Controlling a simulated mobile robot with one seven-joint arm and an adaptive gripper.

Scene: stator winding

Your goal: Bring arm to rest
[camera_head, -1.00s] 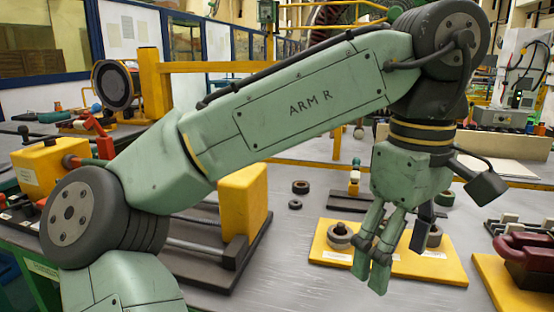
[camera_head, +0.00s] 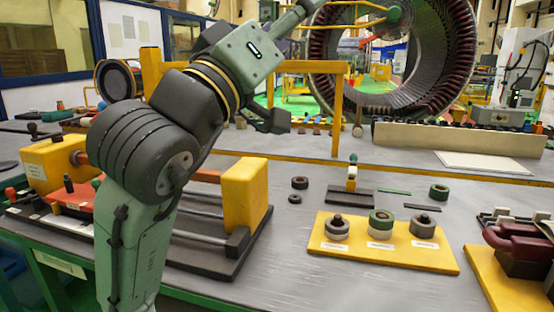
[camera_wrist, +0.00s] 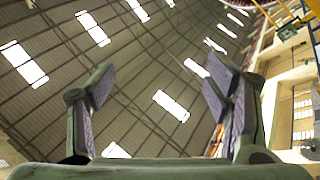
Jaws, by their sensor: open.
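My arm is folded up at the left of the head view, with its wrist raised above the bench.
A yellow board (camera_head: 300,245) with several ring parts lies on the grey bench (camera_head: 330,290). A yellow-ended fixture (camera_head: 245,195) stands close beside my arm. A maroon tool (camera_head: 520,245) sits at right. A large stator ring (camera_head: 330,75) stands behind the bench.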

